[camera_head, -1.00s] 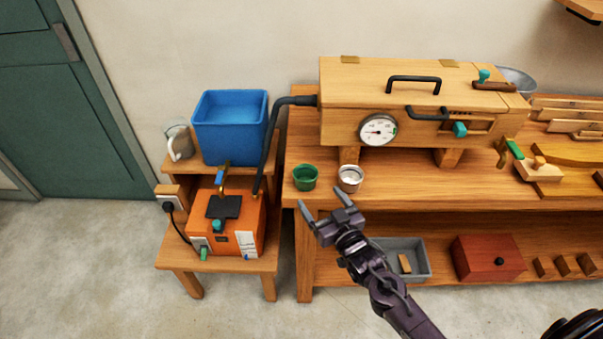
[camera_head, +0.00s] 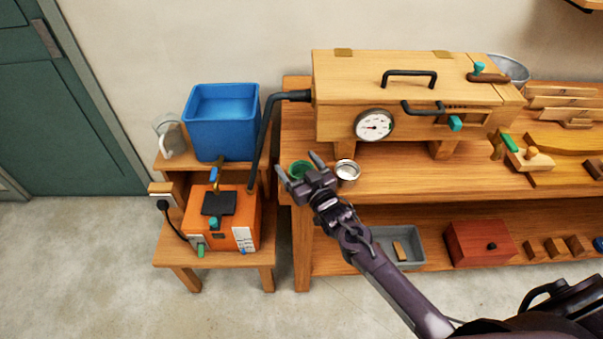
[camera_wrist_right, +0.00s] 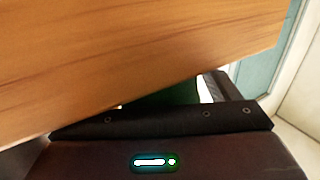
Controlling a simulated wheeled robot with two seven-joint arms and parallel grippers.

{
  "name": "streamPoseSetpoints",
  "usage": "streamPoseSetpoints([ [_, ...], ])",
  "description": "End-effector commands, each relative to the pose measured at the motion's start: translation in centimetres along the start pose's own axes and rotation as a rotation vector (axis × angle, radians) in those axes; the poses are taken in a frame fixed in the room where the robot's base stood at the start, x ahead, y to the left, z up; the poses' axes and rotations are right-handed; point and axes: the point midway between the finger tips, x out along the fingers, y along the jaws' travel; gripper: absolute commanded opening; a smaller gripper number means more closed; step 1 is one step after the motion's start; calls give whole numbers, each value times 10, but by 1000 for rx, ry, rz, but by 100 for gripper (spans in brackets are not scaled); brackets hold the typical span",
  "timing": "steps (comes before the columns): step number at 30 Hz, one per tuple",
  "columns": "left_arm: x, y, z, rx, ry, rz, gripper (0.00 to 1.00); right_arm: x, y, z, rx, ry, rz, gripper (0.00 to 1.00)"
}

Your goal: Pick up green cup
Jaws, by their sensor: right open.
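The green cup (camera_head: 300,168) stands on the left end of the wooden workbench, partly covered by my right gripper in the head view. My right gripper (camera_head: 299,163) is open, with one finger at each side of the cup as seen from above; I cannot tell whether they touch it. In the right wrist view, a dark green patch (camera_wrist_right: 178,95) shows just past the gripper's dark body, mostly hidden. My left gripper is not in view.
A white cup (camera_head: 347,171) stands close to the right of the green cup. The wooden box (camera_head: 345,100) with a gauge is behind them. An orange machine (camera_head: 240,225) and a blue tub (camera_head: 222,130) stand at left.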

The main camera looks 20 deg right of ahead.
Motion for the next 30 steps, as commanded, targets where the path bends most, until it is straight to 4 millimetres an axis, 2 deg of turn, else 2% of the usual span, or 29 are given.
streamPoseSetpoints([
  [6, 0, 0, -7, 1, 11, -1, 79, 1, 0, 1, 0, -1, 0, 82],
  [17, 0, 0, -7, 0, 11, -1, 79, 0, 0, 1, 0, -1, 0, 35],
  [25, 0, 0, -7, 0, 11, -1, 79, 1, 0, -2, 0, 0, 0, 34],
  [30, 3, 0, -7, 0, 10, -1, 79, 0, 0, -25, 0, 4, -1, 34],
])
